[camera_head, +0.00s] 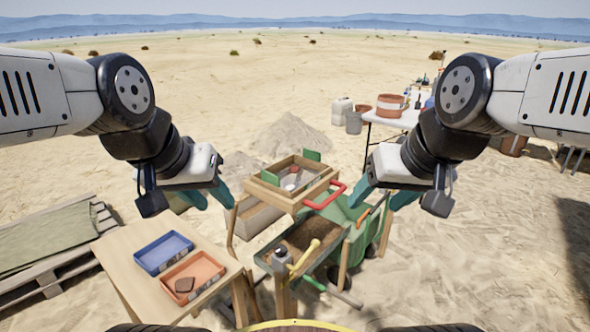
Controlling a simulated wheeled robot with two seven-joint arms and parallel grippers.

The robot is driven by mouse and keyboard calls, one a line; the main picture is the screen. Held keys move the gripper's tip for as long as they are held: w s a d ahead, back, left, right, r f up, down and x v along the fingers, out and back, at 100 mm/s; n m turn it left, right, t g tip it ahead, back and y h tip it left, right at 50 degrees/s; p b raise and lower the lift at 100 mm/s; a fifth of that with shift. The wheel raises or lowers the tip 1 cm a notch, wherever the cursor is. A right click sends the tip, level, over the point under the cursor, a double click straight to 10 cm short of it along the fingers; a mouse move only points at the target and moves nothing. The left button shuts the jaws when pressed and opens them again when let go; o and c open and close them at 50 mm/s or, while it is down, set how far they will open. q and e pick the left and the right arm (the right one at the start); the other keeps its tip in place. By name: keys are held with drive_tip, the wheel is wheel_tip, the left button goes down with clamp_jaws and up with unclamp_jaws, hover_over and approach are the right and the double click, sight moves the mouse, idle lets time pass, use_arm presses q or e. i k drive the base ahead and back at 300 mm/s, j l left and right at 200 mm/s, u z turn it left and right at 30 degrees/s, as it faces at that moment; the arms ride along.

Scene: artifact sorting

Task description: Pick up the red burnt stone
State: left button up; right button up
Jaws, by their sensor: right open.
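A small reddish piece (294,169), which looks like the red burnt stone, lies in the wooden sieve box (262,188) at the centre. Pale pieces (291,187) lie near it. It is too small to make out well. My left gripper (203,198) is left of the sieve box, with its teal fingers apart and nothing seen between them. My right gripper (381,196) is right of the sieve box, its teal fingers also apart and empty. Neither gripper appears to touch the stone.
A wooden table (128,276) at the lower left holds a blue tray (150,262) and an orange tray (207,283) with a dark brown piece (184,284). The sieve has a red handle (325,196). A green wheelbarrow (371,228) stands right of it. A tool with a yellow handle (304,256) is in front.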

sight(294, 168)
drive_tip(key=i+l+z, duration=0.1)
drive_tip(key=l+z, duration=0.35)
drive_tip(key=i+l+z, duration=0.1)
drive_tip(key=l+z, duration=0.15)
drive_tip(key=z, duration=0.15)
drive_tip(key=i+l+z, duration=0.2)
drive_tip(key=z, duration=0.25)
drive_tip(key=i+l+z, duration=0.2)
drive_tip(key=z, duration=0.2)
drive_tip(key=i+l+u, duration=0.1)
drive_tip(key=i+u, duration=0.15)
drive_tip(key=i+l+u, duration=0.25)
drive_tip(key=i, duration=0.15)
drive_tip(key=i+u, duration=0.1)
drive_tip(key=u, duration=0.35)
drive_tip(key=i+u, duration=0.15)
drive_tip(key=u, duration=0.25)
drive_tip(key=i+u, duration=0.1)
drive_tip(key=u, duration=0.35)
drive_tip(key=i+u, duration=0.15)
drive_tip(key=u, duration=0.25)
drive_tip(key=i+u, duration=0.15)
drive_tip(key=u, duration=0.25)
drive_tip(key=i+u, duration=0.2)
drive_tip(key=u, duration=0.25)
drive_tip(key=i+u, duration=0.15)
drive_tip(key=u, duration=0.25)
drive_tip(key=i+l+u, duration=0.1)
drive_tip(key=u, duration=0.35)
drive_tip(key=i+l, duration=0.05)
